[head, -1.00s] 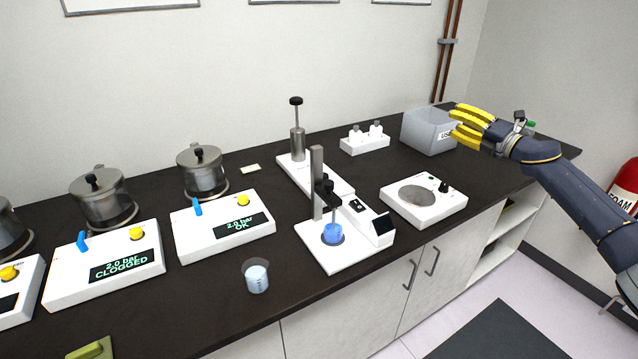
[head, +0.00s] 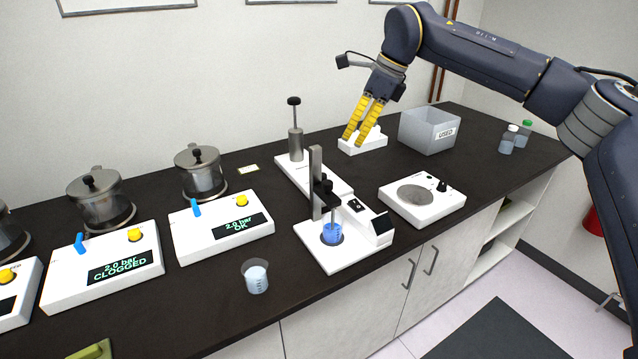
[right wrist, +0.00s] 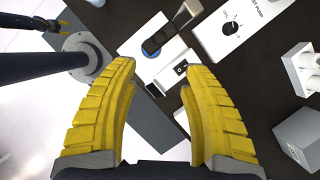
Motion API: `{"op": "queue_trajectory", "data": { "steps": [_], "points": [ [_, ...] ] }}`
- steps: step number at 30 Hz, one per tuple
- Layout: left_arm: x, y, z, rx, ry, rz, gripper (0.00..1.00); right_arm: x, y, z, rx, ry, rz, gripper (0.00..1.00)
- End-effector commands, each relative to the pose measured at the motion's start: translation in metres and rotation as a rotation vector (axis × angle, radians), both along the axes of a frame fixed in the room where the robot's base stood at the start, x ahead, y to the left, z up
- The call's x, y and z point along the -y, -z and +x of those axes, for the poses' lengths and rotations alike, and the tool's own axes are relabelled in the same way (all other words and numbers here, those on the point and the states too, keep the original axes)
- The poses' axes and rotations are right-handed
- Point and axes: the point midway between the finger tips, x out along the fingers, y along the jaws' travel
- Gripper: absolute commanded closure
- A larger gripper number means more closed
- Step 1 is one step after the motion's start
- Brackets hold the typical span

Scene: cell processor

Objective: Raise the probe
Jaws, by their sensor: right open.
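The probe unit has a white base (head: 325,258), an upright grey post (head: 316,180) and a black holder (head: 323,194) on the post. The thin probe points down from the holder into a small beaker of blue liquid (head: 333,233); its tip is hidden. My right gripper (head: 353,141) is open and empty, with its yellow fingers pointing down. In the head view it is above and right of the post, in front of the white bottle rack (head: 372,146). The right wrist view shows its two fingers (right wrist: 165,110) apart. My left gripper (right wrist: 72,20) shows small at that view's top left.
Right of the probe unit stands a white device with a round plate (head: 422,206). A plunger stand (head: 296,143) is behind it, and a grey USED bin (head: 428,131) is at the back right. A loose beaker (head: 256,278) stands front left. Dark counter is clear around it.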

Motion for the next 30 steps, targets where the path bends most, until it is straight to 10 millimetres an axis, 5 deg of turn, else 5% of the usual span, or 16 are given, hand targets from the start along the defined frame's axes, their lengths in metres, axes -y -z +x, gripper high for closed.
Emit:
{"op": "queue_trajectory", "data": {
  "steps": [30],
  "points": [
    [0.000, 0.000, 0.000, 0.001, -0.001, 0.000, 0.56, -0.057, 0.145, 0.020, -0.002, 0.000, 0.002, 0.52]
  ]
}}
